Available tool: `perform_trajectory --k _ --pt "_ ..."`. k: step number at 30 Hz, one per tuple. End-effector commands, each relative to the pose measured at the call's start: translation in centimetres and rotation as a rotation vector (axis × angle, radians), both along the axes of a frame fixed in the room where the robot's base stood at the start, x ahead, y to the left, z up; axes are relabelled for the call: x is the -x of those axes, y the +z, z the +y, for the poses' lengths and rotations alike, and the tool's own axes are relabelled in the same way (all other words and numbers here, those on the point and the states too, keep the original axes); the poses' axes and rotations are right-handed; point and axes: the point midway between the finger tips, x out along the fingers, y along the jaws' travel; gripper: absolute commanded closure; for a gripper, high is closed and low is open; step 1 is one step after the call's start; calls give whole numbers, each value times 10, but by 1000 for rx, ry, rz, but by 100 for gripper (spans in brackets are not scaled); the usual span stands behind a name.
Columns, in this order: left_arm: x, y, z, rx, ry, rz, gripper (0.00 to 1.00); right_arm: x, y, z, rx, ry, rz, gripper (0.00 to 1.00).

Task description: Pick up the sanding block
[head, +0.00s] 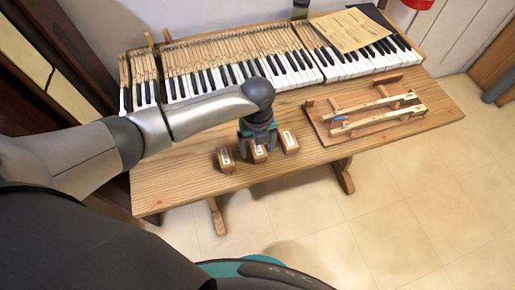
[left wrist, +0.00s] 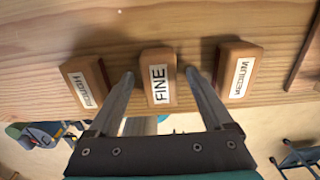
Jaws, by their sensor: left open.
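Three small wooden sanding blocks stand in a row near the table's front edge. The middle block (left wrist: 158,80) carries a white label reading FINE and also shows in the head view (head: 258,153). The right block (left wrist: 238,68) is labelled MEDIUM (head: 289,141). The left block (left wrist: 86,82) has a label hard to read, possibly ROUGH (head: 226,160). My left gripper (left wrist: 159,74) is open, pointing down, with one finger on each side of the FINE block; it shows above that block in the head view (head: 257,143). I cannot tell whether the fingers touch it. My right gripper is out of view.
The wooden table (head: 180,187) holds a row of piano keys (head: 240,72) along its back. A wooden board with key parts (head: 366,112) lies to the right, and a paper sheet (head: 345,30) lies on the keys. Neighbouring blocks stand close to the gripper's fingers.

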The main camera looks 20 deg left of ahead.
Motion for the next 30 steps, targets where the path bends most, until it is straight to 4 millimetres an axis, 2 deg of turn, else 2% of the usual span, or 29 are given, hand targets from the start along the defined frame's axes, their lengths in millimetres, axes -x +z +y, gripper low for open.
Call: perform_trajectory --k 2,22,23,30 --pt "0 0 0 0 0 0 22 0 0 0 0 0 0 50" --pt "0 1 0 0 0 0 98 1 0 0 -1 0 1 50" --pt "0 1 0 0 0 0 100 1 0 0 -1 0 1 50" --pt "0 1 0 0 0 0 100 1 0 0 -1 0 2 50"
